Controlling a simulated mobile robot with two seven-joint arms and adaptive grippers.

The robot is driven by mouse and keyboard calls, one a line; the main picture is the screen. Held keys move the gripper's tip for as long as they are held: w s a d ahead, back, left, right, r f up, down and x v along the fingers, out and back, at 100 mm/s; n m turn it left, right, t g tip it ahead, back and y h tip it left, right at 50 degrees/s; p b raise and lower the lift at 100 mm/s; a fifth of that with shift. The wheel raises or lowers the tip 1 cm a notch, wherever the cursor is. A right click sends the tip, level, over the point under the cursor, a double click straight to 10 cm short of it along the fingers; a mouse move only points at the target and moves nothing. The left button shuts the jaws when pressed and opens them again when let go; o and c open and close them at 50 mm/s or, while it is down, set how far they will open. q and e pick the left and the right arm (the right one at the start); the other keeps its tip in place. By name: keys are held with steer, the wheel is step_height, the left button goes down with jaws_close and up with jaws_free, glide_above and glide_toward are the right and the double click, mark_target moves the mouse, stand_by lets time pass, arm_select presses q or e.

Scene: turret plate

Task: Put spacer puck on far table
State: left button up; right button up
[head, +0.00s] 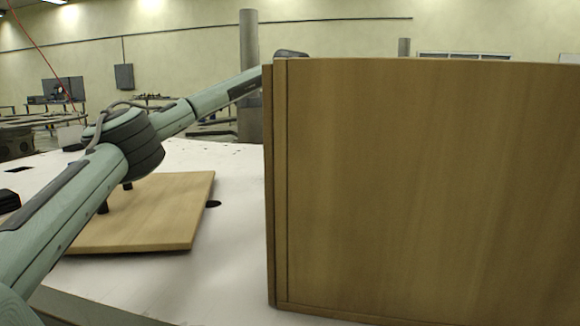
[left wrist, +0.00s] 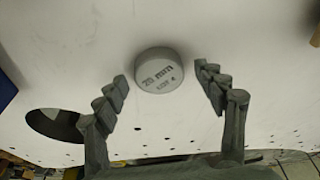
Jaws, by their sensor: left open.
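The spacer puck (left wrist: 156,70) is a short grey cylinder with dark lettering that seems to read "25 mm". In the left wrist view it sits on a white surface with holes, ahead of my left gripper (left wrist: 162,80). The gripper's two fingers are spread wide, one to each side of the puck in the picture, with visible gaps. I cannot tell the remaining depth between fingertips and puck. In the head view my left arm reaches behind a tall wooden panel, which hides the gripper and puck. My right gripper is in neither view.
The tall wooden panel (head: 420,190) blocks the right half of the head view. A flat wooden board (head: 165,215) lies on the white table (head: 225,265), under my left arm. A large round hole (left wrist: 55,123) opens in the white surface left of the gripper.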

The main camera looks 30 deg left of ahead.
arm_select(q)
steer(key=v, duration=0.4)
steer(key=shift+w+r, duration=0.1)
steer(key=shift+r, duration=0.2)
steer(key=p+v, duration=0.1)
steer(key=v, duration=0.6)
steer(key=shift+r, duration=0.3)
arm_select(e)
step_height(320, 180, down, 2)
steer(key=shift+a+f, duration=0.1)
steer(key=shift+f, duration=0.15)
arm_select(q)
steer(key=shift+d, duration=0.1)
